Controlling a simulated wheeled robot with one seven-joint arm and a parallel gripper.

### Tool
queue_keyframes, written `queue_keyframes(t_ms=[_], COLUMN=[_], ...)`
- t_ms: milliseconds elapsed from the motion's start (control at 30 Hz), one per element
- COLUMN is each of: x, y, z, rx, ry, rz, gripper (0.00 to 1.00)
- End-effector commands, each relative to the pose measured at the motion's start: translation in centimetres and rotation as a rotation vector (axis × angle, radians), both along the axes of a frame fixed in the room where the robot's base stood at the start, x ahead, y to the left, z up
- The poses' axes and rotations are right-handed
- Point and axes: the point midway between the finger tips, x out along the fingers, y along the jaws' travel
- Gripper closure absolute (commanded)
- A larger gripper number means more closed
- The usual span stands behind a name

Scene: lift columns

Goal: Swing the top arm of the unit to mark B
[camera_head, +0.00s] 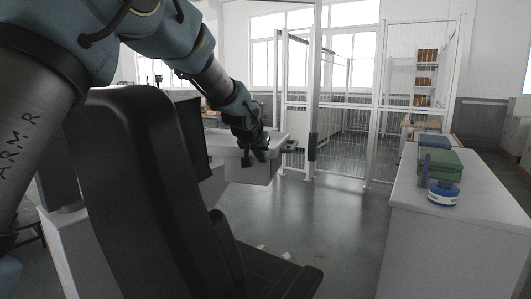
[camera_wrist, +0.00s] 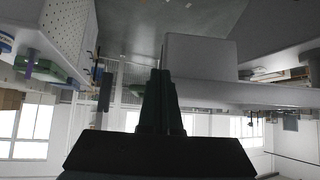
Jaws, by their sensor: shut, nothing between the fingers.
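My gripper (camera_head: 262,155) is at the end of my raised arm, beyond the black chair, in front of a pale boxy unit (camera_head: 240,174). In the wrist view its dark fingers (camera_wrist: 161,73) are together with nothing between them. A pale block (camera_wrist: 203,58) and a long pale ledge (camera_wrist: 245,94), apparently parts of this unit, lie just right of the fingers there. I cannot tell whether the fingers touch them. I cannot make out which part is the top arm, and no mark B is readable. My arm and the chair hide much of the unit.
A black high-backed chair (camera_head: 145,200) fills the near left. A white counter (camera_head: 455,225) at right bears green and blue boxes (camera_head: 440,163) and a blue-and-white round container (camera_head: 443,193). A mesh fence (camera_head: 420,100) stands behind. The middle floor (camera_head: 335,215) is mostly clear.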

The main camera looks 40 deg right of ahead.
Motion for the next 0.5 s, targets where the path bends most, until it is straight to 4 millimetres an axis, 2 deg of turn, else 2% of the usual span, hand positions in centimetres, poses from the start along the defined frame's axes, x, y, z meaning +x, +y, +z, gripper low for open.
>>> queue_keyframes(t_ms=[100, 300, 500], x=[0.9, 2.4, 3.0], y=[-1.4, -3.6, -4.5], z=[-1.4, -1.1, -1.3], rx=[0.004, 0.0, 0.0], ry=[0.0, -0.001, -0.001], rz=[-0.001, 0.001, 0.001], gripper=[1.0, 1.0, 1.0])
